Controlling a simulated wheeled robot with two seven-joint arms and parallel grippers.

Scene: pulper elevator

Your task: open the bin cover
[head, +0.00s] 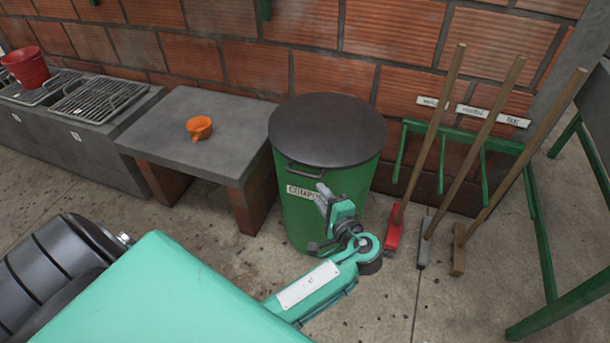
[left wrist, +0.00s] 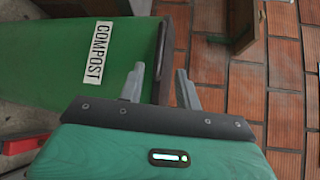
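The green compost bin (head: 300,215) stands upright against the brick wall. Its round dark cover (head: 327,128) lies flat on top, shut. A dark handle (head: 303,169) shows at the front, just below the cover. The "COMPOST" label is partly hidden by my left gripper (head: 319,215) in the head view. That gripper is in front of the bin, below the handle. In the left wrist view my left gripper (left wrist: 160,70) has its fingers apart with nothing between them. The dark handle (left wrist: 163,48) is just beyond the fingertips. Contact cannot be told. My right gripper is not in view.
A grill (head: 95,98) and a red bucket (head: 25,66) are farther left. Wooden-handled brooms (head: 430,140) lean on a green rack (head: 540,240) close to the right.

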